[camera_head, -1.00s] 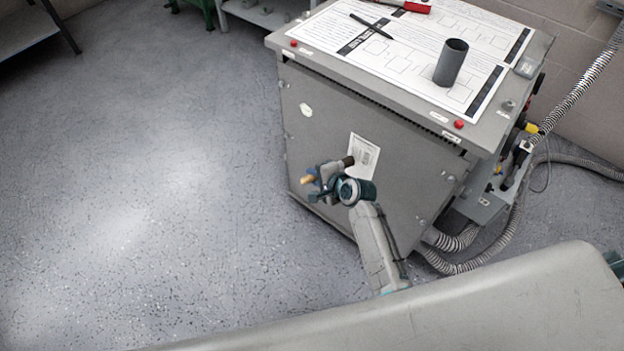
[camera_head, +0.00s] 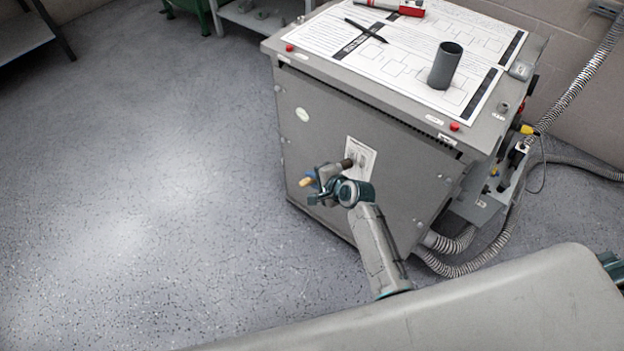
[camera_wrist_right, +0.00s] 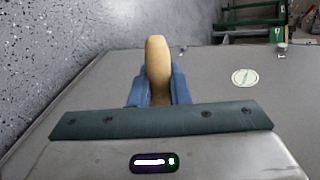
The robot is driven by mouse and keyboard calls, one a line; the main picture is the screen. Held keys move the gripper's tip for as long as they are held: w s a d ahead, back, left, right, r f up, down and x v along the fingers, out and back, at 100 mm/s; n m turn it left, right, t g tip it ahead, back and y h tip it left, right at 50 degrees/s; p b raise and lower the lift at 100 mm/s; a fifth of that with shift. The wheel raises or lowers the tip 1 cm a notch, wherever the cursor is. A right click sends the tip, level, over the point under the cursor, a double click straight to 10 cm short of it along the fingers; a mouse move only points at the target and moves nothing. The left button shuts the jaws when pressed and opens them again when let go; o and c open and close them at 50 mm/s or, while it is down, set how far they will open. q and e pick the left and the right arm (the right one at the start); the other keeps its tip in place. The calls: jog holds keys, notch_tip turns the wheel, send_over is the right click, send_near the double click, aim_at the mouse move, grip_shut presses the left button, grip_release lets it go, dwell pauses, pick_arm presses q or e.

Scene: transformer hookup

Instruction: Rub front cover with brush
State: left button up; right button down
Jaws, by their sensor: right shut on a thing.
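The front cover (camera_head: 400,185) is the large grey panel on the near side of the transformer cabinet. It carries a white label and a small pale oval sticker. It also fills much of the right wrist view (camera_wrist_right: 215,85). My right gripper (camera_head: 318,183) is in front of this panel, left of the label. In the right wrist view, its blue fingers (camera_wrist_right: 158,88) are shut on the brush's tan handle (camera_wrist_right: 157,60). The handle's tip also shows in the head view (camera_head: 305,183). My left gripper is not in view.
On the cabinet top lie printed sheets (camera_head: 400,50), a black pen (camera_head: 366,30), a red tool (camera_head: 405,9) and an upright dark cylinder (camera_head: 445,66). Corrugated hoses (camera_head: 470,262) run along the cabinet's right side. The floor (camera_head: 140,190) on the left is clear.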

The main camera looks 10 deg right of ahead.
jog(key=shift+w+d, duration=0.35)
jog(key=shift+d, duration=0.05)
jog(key=shift+s, duration=0.1)
jog(key=shift+p, duration=1.6)
jog(key=shift+a, duration=0.1)
